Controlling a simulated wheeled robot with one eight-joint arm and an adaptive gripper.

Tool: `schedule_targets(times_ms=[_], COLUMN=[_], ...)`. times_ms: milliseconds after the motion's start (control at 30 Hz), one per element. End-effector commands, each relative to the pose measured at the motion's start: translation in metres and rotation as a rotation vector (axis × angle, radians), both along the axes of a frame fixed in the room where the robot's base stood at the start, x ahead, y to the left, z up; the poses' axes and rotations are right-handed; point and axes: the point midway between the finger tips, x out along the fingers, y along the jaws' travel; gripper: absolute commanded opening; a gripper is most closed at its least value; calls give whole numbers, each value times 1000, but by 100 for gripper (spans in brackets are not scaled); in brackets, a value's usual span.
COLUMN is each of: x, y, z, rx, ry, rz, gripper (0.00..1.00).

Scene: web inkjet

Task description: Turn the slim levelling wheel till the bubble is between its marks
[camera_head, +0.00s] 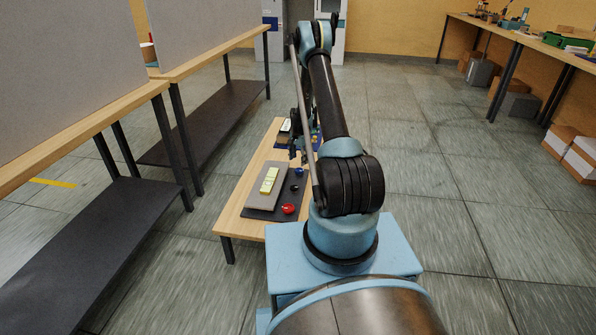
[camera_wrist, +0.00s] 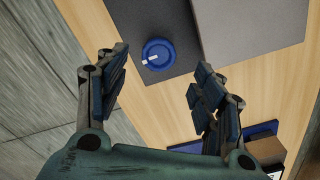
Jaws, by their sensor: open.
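In the head view a yellow-green level vial (camera_head: 269,180) lies on a grey plate (camera_head: 257,200); its bubble and marks are too small to read. To its right stand a red knob (camera_head: 289,208), a small dark knob (camera_head: 294,188) and a blue knob (camera_head: 299,172). Which is the slim wheel I cannot tell. In the wrist view a round blue knob (camera_wrist: 158,62) with a white mark sits on a dark mat. My gripper (camera_wrist: 160,68) is open and empty, its fingers apart on either side below the knob. In the head view my gripper (camera_head: 298,152) hangs over the low table, partly hidden.
The low wooden table (camera_head: 228,219) carries more items at its far end, including a dark blue tray (camera_wrist: 262,130) with a brown block. Benches with grey panels (camera_head: 70,70) stand at left. A workbench (camera_head: 520,38) with boxes stands at right. Floor between is clear.

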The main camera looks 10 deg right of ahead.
Motion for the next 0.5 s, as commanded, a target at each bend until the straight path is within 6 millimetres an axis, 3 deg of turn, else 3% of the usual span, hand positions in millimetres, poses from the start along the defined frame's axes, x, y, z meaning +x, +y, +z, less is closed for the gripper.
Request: schedule_targets(times_ms=[200,500], x=[0,0], y=[0,0], z=[-33,-62], rx=[0,0], ry=[0,0], rz=[0,0], gripper=[62,62])
